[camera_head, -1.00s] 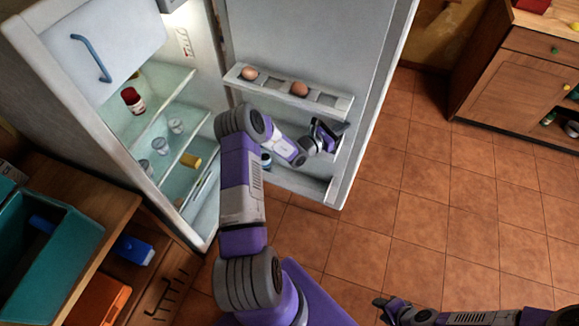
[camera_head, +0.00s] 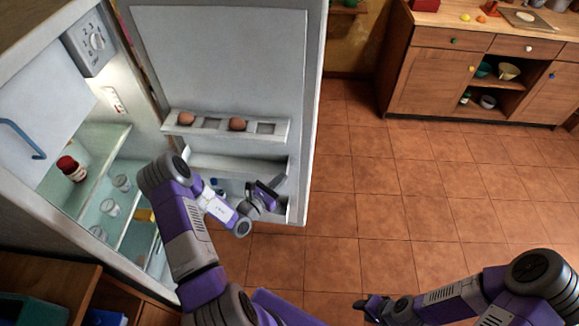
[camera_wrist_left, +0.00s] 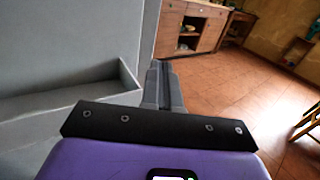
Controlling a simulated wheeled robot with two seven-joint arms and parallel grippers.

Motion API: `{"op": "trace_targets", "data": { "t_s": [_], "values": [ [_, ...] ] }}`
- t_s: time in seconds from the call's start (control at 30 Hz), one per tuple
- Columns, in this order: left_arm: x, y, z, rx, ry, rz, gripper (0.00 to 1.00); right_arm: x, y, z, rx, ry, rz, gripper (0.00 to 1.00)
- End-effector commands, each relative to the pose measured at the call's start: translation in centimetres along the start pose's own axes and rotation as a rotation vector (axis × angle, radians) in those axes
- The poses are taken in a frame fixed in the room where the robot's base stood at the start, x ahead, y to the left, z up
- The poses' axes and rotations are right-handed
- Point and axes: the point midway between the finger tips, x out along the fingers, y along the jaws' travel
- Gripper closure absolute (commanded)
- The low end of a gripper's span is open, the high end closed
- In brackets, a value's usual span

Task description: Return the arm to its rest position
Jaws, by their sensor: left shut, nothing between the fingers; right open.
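My left arm reaches into the open fridge doorway. My left gripper (camera_head: 274,187) is shut and empty, in front of the lower shelves of the fridge door (camera_head: 225,60). In the left wrist view its closed fingers (camera_wrist_left: 164,88) point past the door shelf's edge towards the room. My right gripper (camera_head: 365,304) is low at the bottom right, over the floor, and empty. Its fingers are small in the picture, and it is apart from anything else.
The door's egg rack (camera_head: 207,127) holds two brown eggs. A red-capped jar (camera_head: 71,168) and several glasses stand on the fridge shelves. A wooden counter (camera_head: 432,68) is at the back right. The tiled floor (camera_head: 400,190) between is clear.

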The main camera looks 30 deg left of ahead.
Motion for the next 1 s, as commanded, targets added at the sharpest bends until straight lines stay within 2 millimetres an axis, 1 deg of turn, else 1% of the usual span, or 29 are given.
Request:
{"op": "trace_targets", "data": {
  "t_s": [0.27, 0.37, 0.47, 0.5, 0.57, 0.6, 0.67, 0.7, 0.77, 0.8, 0.87, 0.9, 0.97, 1.0],
  "values": [
    [-0.2, -0.3, 0.0, 0.000, 0.001, -0.004, 1.00, 0.0, 0.0, 0.0, 0.000, 0.000, 0.000, 0.57],
    [0.0, -1.9, -0.2, -0.002, 0.016, -0.063, 1.00, 0.0, 0.0, 0.0, 0.000, 0.000, 0.000, 0.57],
    [0.0, -6.2, -0.8, 0.003, 0.059, -0.225, 1.00, 0.0, 0.0, 0.0, 0.000, 0.000, 0.000, 0.57],
    [-0.3, -8.8, -1.1, 0.009, 0.086, -0.320, 1.00, 0.0, 0.0, 0.0, 0.000, 0.000, 0.000, 0.57],
    [-1.3, -12.9, -1.8, 0.032, 0.134, -0.486, 1.00, 0.0, 0.0, 0.0, 0.000, 0.000, 0.000, 0.57],
    [-2.4, -15.8, -2.4, 0.056, 0.172, -0.607, 1.00, 0.0, 0.0, 0.0, 0.000, 0.000, 0.000, 0.57],
    [-4.6, -19.7, -3.3, 0.109, 0.227, -0.790, 1.00, 0.0, 0.0, 0.0, 0.000, 0.000, 0.000, 0.57],
    [-6.3, -21.9, -4.0, 0.152, 0.264, -0.906, 1.00, 0.0, 0.0, 0.0, 0.000, 0.000, 0.000, 0.57],
    [-9.2, -24.5, -5.1, 0.232, 0.314, -1.073, 1.00, 0.0, 0.0, 0.0, 0.000, 0.000, 0.000, 0.57],
    [-11.0, -25.7, -5.8, 0.296, 0.343, -1.178, 1.00, 0.0, 0.0, 0.0, 0.000, 0.000, 0.000, 0.57],
    [-13.8, -27.0, -6.9, 0.403, 0.381, -1.326, 1.00, 0.0, 0.0, 0.0, 0.000, 0.000, 0.000, 0.57],
    [-15.5, -27.5, -7.7, 0.485, 0.402, -1.417, 1.00, 0.0, 0.0, 0.0, 0.000, 0.000, 0.000, 0.57],
    [-17.7, -27.6, -8.9, 0.620, 0.424, -1.540, 1.00, 0.0, 0.0, 0.0, 0.000, 0.000, 0.000, 0.57],
    [-18.9, -27.5, -9.6, 0.717, 0.431, -1.614, 1.00, 0.0, 0.0, 0.0, 0.000, 0.000, 0.000, 0.57]
  ]
}}
